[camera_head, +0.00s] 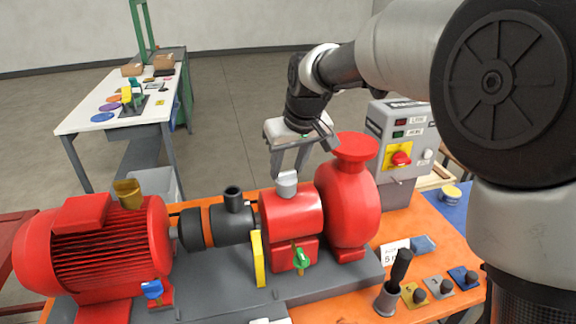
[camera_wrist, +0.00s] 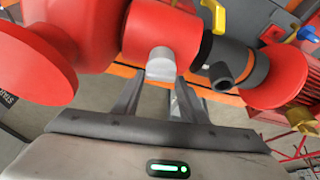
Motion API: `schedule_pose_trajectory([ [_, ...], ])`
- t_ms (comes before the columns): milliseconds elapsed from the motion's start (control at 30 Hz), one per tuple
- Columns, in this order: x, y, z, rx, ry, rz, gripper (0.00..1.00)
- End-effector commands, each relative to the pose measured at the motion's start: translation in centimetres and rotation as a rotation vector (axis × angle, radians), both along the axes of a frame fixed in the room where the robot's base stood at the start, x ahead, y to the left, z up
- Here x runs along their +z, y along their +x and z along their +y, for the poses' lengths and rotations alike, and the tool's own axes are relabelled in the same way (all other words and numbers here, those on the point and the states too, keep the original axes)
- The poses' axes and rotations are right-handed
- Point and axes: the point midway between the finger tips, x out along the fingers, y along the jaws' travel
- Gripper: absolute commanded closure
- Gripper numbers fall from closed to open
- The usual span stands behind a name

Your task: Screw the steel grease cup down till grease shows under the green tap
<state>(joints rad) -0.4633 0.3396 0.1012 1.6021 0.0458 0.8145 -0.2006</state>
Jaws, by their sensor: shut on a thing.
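The steel grease cup (camera_head: 287,184) stands upright on top of the red bearing housing (camera_head: 285,212). My gripper (camera_head: 287,174) reaches down from above and is shut on the cup, with a finger on either side. In the wrist view the cup (camera_wrist: 161,61) sits at the fingertips of my gripper (camera_wrist: 166,78). The green tap (camera_head: 301,259) is on the lower front of the same housing. I can make out no grease under the tap in the head view. The tap does not show in the wrist view.
A brass cup (camera_head: 128,193) tops the red motor (camera_head: 92,252); a blue tap (camera_head: 151,289) is below. A black cup (camera_head: 233,197) stands on the coupling. The red pump (camera_head: 348,205) is close right of my gripper. The control box (camera_head: 398,150) stands behind.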

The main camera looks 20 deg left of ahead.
Motion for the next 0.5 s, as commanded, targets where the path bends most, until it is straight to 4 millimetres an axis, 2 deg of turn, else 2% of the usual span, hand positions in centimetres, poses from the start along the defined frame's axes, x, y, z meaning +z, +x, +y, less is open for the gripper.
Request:
schedule_pose_trajectory([
  [367,0.04,0.00,-0.02,-0.005,0.000,0.000,0.83],
  [400,0.04,0.00,-0.02,-0.005,0.000,0.000,0.58],
  [500,0.04,0.00,-0.02,-0.004,0.000,0.000,0.42],
])
